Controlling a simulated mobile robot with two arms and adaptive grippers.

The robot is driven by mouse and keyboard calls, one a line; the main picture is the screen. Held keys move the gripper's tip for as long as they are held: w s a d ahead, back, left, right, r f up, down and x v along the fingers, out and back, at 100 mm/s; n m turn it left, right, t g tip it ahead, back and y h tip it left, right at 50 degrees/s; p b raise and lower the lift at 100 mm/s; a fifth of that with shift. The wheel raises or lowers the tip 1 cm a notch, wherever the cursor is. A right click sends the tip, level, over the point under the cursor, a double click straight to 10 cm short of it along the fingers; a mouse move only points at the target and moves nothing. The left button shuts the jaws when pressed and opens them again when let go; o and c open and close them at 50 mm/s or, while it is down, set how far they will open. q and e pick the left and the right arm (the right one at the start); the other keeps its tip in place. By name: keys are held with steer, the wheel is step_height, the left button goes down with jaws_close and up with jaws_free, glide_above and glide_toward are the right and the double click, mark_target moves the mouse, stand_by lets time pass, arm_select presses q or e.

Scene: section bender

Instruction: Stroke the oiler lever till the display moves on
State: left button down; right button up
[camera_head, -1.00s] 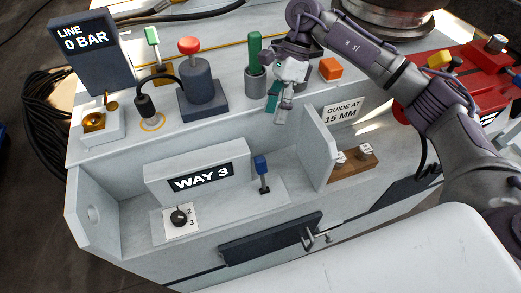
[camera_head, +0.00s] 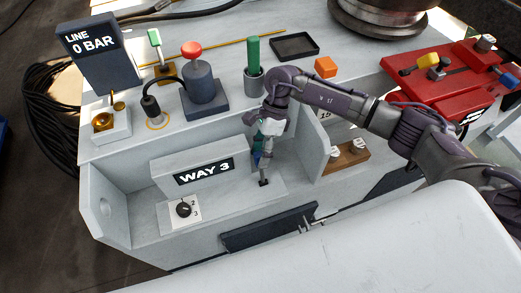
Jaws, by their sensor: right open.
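A display (camera_head: 205,172) on a grey block in the front recess reads WAY 3. To its right is a small lever with a blue grip (camera_head: 257,157) and a dark base (camera_head: 263,182). My right gripper (camera_head: 263,154) is open, reaching down into the recess at this lever. Its fingers hide most of the lever, and I cannot tell whether they touch it. A black selector knob (camera_head: 183,209) sits on a white plate marked 2 and 3, left of the lever. My left gripper is not in view.
A LINE display (camera_head: 92,40) reading 0 BAR stands at the back left. A red-knobbed post (camera_head: 200,82), a green handle in a cup (camera_head: 254,62) and an orange block (camera_head: 326,67) stand on top. A partition (camera_head: 312,150) bounds the recess on the right.

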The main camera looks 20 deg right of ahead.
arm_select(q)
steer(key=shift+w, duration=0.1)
arm_select(e)
jaws_close()
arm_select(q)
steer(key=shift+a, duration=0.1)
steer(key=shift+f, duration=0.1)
